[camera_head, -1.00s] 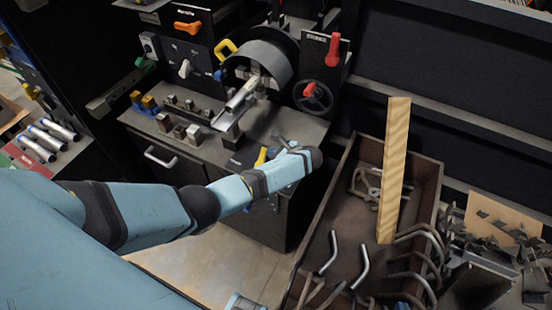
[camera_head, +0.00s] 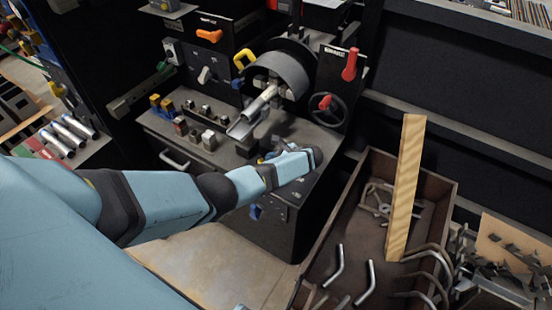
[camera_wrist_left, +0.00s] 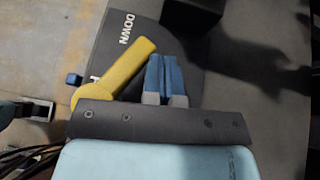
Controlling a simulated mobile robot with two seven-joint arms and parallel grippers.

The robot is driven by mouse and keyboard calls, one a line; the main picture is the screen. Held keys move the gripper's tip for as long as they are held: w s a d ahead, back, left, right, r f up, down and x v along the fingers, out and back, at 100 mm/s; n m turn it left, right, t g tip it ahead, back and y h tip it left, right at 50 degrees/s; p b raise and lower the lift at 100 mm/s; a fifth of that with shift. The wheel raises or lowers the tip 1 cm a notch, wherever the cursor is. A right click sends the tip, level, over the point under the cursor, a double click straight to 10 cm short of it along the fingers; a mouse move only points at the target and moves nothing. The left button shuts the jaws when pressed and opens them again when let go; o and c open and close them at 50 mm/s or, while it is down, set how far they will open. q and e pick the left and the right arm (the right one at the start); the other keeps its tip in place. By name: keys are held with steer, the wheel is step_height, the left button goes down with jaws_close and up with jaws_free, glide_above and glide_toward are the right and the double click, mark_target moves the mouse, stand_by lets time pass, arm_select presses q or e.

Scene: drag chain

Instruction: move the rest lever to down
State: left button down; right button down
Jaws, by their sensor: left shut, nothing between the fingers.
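In the left wrist view a yellow lever (camera_wrist_left: 115,70) lies slanted, its free end toward the upper right. The white word DOWN (camera_wrist_left: 125,28) is printed on the dark plate above it. Part of another label is half hidden by the lever. The lever's lower end is hidden behind the dark bar of my wrist. My left gripper (camera_wrist_left: 163,65) is shut and empty, with blue fingers close to the right of the lever's free end. I cannot tell whether they touch. In the head view my left forearm (camera_head: 285,168) covers this corner of the machine, and the lever is hidden.
The machine carries a red lever (camera_head: 349,65), a black handwheel (camera_head: 332,108) and an orange lever (camera_head: 210,36). A brown bin (camera_head: 440,195) with bent metal pieces and a wooden board (camera_head: 406,190) stands right of my arm. Bare floor (camera_head: 195,260) shows in front of the machine.

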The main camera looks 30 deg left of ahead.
arm_select(q)
steer(key=shift+s+a+n+g, duration=0.25)
steer(key=shift+a+n+g, duration=0.15)
steer(key=shift+n+g, duration=0.45)
steer(key=shift+s+a+f+n+g+h+b, duration=0.1)
steer(key=shift+s+n+g+h+b, duration=0.1)
steer(key=shift+n+g+b, duration=0.15)
steer(key=shift+s+a+n+g+h+b, duration=0.1)
steer(key=shift+n+g+h+b, duration=0.1)
steer(key=shift+n+g, duration=0.15)
steer(key=shift+s+a+n+g+h+b, duration=0.3)
steer(key=shift+n+g+h+b, duration=0.1)
steer(key=shift+n+g, duration=0.3)
steer(key=shift+d, duration=0.1)
steer(key=shift+w+d+r, duration=0.2)
steer(key=shift+d+r, duration=0.05)
steer(key=shift+r, duration=0.05)
steer(key=b+v, duration=0.3)
steer(key=v, duration=1)
